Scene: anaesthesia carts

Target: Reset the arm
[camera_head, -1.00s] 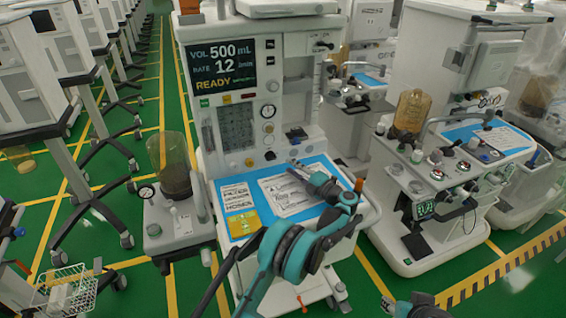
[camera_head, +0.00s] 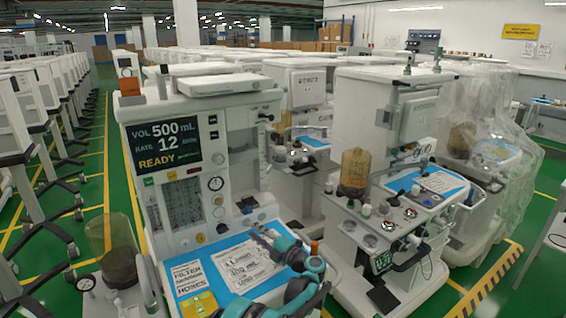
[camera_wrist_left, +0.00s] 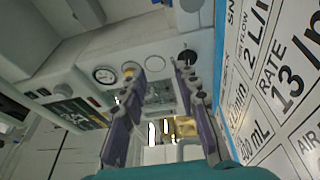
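My left arm (camera_head: 305,285) is teal and dark grey and reaches over the worktop of the nearest anaesthesia cart (camera_head: 165,205). My left gripper (camera_head: 259,235) is above the blue mat with white labels (camera_head: 225,272), pointing toward the cart's front panel. In the left wrist view its two purple-grey fingers (camera_wrist_left: 158,95) stand apart with nothing between them. The labelled mat also shows along the right side of that view (camera_wrist_left: 270,85). My right gripper is not in view.
A second cart (camera_head: 385,225) with knobs, gauges and an amber canister (camera_head: 355,170) stands close on the right. Rows of carts fill the left and back. Green floor with yellow lines is free between them.

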